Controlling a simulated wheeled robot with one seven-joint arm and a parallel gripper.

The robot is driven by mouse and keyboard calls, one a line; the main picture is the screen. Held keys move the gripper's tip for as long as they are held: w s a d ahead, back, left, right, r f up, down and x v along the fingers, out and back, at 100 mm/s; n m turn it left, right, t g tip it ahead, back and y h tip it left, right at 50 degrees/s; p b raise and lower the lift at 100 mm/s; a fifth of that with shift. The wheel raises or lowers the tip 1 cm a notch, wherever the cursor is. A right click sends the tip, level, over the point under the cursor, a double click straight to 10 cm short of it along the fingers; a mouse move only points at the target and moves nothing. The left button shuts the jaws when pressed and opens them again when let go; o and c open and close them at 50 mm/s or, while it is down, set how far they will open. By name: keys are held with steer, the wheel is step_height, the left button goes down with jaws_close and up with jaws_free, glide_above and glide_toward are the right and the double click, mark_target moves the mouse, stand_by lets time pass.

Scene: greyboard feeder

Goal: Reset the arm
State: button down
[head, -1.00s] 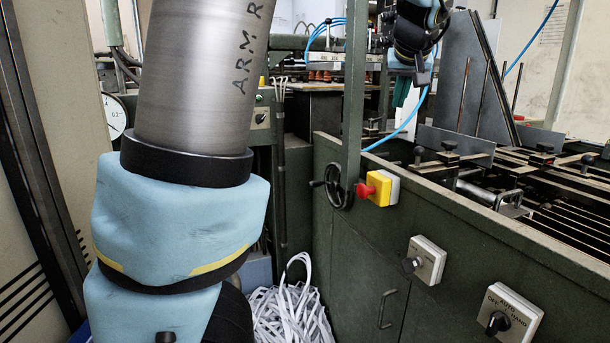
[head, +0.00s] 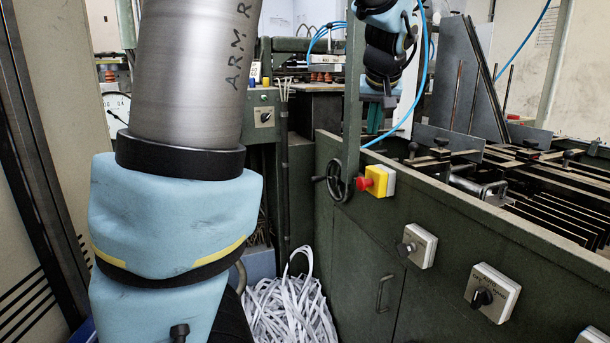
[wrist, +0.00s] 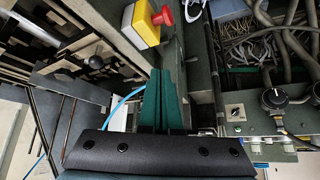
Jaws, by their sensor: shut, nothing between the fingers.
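My gripper (head: 375,120) hangs at the end of my arm in the upper middle of the head view, fingers pointing down. It is beside the green upright post and above the machine's far left end. In the wrist view the two dark green fingers of my gripper (wrist: 161,74) lie together, with nothing seen between them. The padded light blue and black arm links above it are mine. The large grey tube with blue padding at the left of the head view is also my arm.
A green machine cabinet (head: 365,240) fills the right, with a red and yellow stop button (head: 376,181), a handwheel (head: 333,181) and switch boxes (head: 418,246). A blue hose (head: 418,98) curves close to my gripper. White paper strips (head: 290,312) lie on the floor.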

steer(key=s+a+f+g+p, duration=0.25)
steer(key=s+a+f, duration=0.25)
steer(key=a+f, duration=0.55)
steer(key=s+a+f+g, duration=0.1)
steer(key=s+a+f, duration=0.2)
steer(key=s+a, duration=0.3)
steer(key=s+a+f+g+p, duration=0.1)
steer(key=s+a+f+g, duration=0.1)
steer(key=s+a+f, duration=0.2)
steer(key=s+a, duration=0.1)
steer(key=s, duration=0.2)
steer(key=shift+s+a+n+y, duration=0.2)
steer(key=shift+a+n+y, duration=0.1)
steer(key=shift+a, duration=0.1)
